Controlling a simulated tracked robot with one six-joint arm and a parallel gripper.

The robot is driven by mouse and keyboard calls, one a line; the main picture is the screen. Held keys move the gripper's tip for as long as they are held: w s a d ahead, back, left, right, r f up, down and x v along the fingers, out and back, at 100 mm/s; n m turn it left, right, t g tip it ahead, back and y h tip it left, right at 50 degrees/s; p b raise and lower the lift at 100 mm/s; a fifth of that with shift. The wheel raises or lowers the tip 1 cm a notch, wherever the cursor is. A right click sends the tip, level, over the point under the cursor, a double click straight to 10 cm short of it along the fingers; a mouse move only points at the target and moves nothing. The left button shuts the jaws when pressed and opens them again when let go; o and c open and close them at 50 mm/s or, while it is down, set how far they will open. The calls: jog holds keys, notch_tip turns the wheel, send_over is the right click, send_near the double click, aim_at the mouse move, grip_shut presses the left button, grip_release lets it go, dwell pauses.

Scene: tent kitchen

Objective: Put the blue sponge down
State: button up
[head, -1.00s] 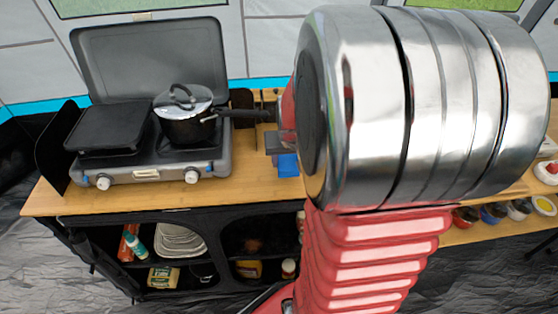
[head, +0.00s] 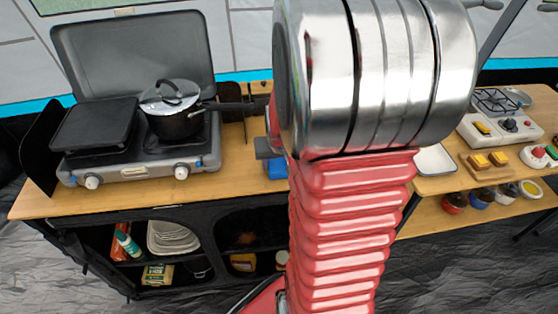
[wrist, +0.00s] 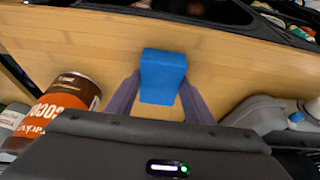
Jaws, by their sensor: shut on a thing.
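The blue sponge (wrist: 163,76) is a small block between my gripper's two fingers (wrist: 161,92) in the wrist view. The fingers are shut on its sides. Its far end sticks out beyond the fingertips, over the wooden counter (wrist: 100,35). In the head view only a bit of the sponge (head: 276,170) shows beside my arm, below a grey part of my gripper (head: 267,149). My arm hides the rest. I cannot tell whether the sponge touches the counter.
A grey camp stove (head: 140,170) with a lidded black pot (head: 175,118) stands left of the sponge. A brown-and-orange can (wrist: 64,108) is close by my gripper in the wrist view. Bare counter lies around the sponge. A second table with a small stove (head: 500,127) is at right.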

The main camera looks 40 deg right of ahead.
jog(key=o, duration=1.1)
jog(key=shift+f, duration=0.1)
jog(key=v, duration=1.2)
